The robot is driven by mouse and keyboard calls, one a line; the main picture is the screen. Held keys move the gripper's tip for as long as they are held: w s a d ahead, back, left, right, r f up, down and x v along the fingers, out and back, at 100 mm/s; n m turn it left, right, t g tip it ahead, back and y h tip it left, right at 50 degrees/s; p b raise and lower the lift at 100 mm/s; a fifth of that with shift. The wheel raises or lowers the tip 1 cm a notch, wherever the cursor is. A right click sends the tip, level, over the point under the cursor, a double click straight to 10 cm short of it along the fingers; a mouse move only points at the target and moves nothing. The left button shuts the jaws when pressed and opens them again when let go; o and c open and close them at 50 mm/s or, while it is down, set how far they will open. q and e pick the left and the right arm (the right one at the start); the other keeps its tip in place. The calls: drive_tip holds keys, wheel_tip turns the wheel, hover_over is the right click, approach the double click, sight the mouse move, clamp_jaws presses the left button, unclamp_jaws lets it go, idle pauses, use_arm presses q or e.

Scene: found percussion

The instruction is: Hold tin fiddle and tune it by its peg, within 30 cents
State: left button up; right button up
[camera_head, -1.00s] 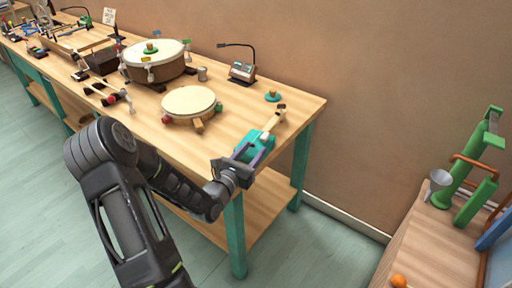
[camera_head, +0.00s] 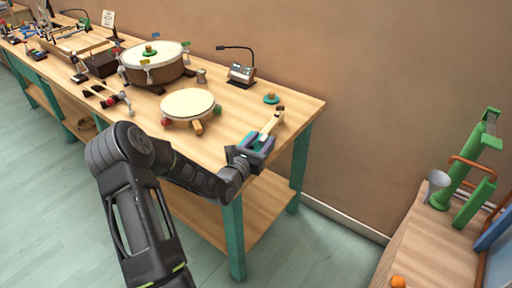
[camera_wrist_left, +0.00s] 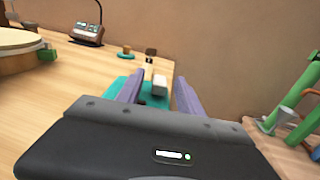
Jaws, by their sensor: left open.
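The tin fiddle lies on the front right corner of the table, with a teal body, a pale neck (camera_head: 273,122) and a dark head at the far end (camera_head: 280,109). My left gripper (camera_head: 262,139) is at the body end. Its purple fingers are open, and the body is mostly hidden behind them. In the left wrist view the fingers (camera_wrist_left: 157,88) stand on either side of a white block (camera_wrist_left: 160,84) and part of the teal body, with the dark head (camera_wrist_left: 151,52) beyond. I cannot tell whether the fingers touch the fiddle. My right gripper is not in view.
A boxy device with a lamp (camera_head: 241,73) stands behind, also in the wrist view (camera_wrist_left: 88,33). A teal disc with a wooden knob (camera_head: 271,98) sits near the fiddle. A small drum (camera_head: 188,103) and a larger drum (camera_head: 155,65) stand to the left. The wall is behind.

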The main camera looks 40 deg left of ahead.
use_arm(q)
drive_tip(key=shift+w+a, duration=0.1)
drive_tip(key=shift+w, duration=0.3)
drive_tip(key=shift+c, duration=0.3)
clamp_jaws()
idle(1.7)
drive_tip(key=shift+o, duration=0.2)
unclamp_jaws()
